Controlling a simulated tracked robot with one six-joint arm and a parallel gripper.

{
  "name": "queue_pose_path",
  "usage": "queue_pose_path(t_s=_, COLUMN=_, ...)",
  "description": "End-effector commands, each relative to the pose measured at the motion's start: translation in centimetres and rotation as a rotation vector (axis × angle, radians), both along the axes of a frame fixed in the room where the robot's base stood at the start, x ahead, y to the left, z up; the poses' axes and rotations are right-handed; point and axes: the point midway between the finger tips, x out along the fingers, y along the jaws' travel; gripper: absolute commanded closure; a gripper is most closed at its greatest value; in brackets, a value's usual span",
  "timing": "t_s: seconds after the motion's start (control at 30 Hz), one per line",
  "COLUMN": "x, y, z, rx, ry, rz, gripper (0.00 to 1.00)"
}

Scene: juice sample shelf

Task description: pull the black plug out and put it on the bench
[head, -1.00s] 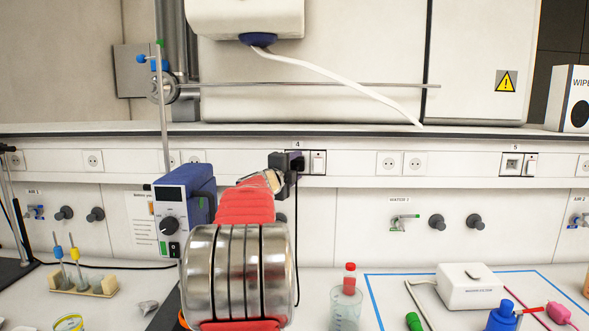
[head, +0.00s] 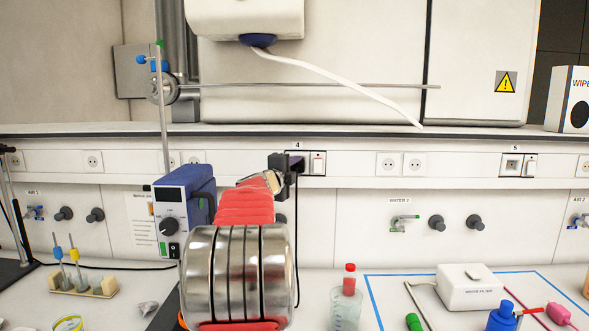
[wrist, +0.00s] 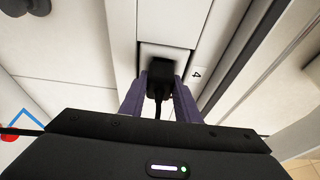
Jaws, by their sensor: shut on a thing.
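The black plug (wrist: 160,77) sits between the two purple fingers of my gripper (wrist: 160,92) in the wrist view, and the fingers are shut on it. It is right in front of the white socket plate (wrist: 164,52) marked 4. I cannot tell whether its pins are still in the socket. In the head view my gripper (head: 294,161) is at outlet 4, and my arm hides part of it. The plug's black cord (head: 297,225) hangs down to the bench (head: 310,280).
A white switch (head: 318,163) is just right of the plug. A blue stirrer-like device (head: 185,208) stands left of my arm.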

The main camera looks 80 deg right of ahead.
Motion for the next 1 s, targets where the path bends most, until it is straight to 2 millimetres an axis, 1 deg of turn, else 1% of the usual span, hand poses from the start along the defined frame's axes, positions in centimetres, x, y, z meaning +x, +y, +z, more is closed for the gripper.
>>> queue_pose_path(t_s=1.0, x=-0.1, y=1.1, z=0.1, rx=-0.001, ry=-0.001, rz=0.002, gripper=1.0)
